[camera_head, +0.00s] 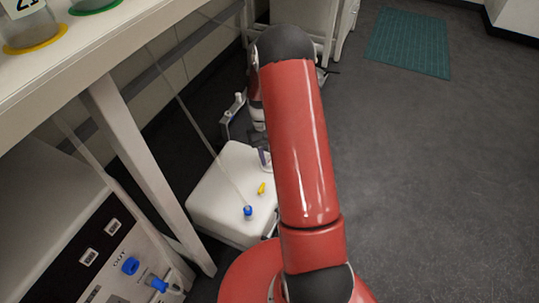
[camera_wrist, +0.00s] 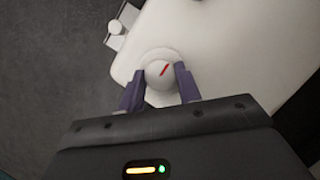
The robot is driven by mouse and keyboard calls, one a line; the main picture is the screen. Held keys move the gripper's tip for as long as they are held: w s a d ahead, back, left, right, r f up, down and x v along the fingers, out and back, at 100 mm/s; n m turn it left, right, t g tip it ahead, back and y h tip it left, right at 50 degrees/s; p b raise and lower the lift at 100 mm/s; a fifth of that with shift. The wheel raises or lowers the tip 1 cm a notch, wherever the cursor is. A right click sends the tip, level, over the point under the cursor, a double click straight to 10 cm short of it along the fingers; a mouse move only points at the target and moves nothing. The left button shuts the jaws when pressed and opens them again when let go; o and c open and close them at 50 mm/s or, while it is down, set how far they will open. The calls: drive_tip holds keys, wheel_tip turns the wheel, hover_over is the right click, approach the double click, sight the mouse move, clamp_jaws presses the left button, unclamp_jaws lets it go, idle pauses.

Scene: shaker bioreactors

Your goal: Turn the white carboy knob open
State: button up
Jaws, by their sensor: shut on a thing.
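The white carboy (camera_head: 215,205) stands on the floor beside the bench, partly covered by my red arm in the head view. Its pale body (camera_wrist: 225,50) fills the upper right of the wrist view. In the head view my arm hides most of the gripper and the knob.
A blue fitting (camera_head: 248,212) with a thin tube and a yellow piece (camera_head: 262,188) are on the carboy's top. A white bench (camera_head: 120,45) and a control unit with blue knobs (camera_head: 75,245) stand at left. Open grey floor (camera_head: 440,180) lies at right, with a green mat (camera_head: 409,42).

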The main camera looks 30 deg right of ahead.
drive_tip(key=o, duration=1)
drive_tip(key=v, duration=0.7)
drive_tip(key=shift+w+r+p, duration=0.2)
drive_tip(key=shift+r+p, duration=0.1)
drive_tip(key=shift+r, duration=0.05)
drive_tip(key=shift+r, duration=0.1)
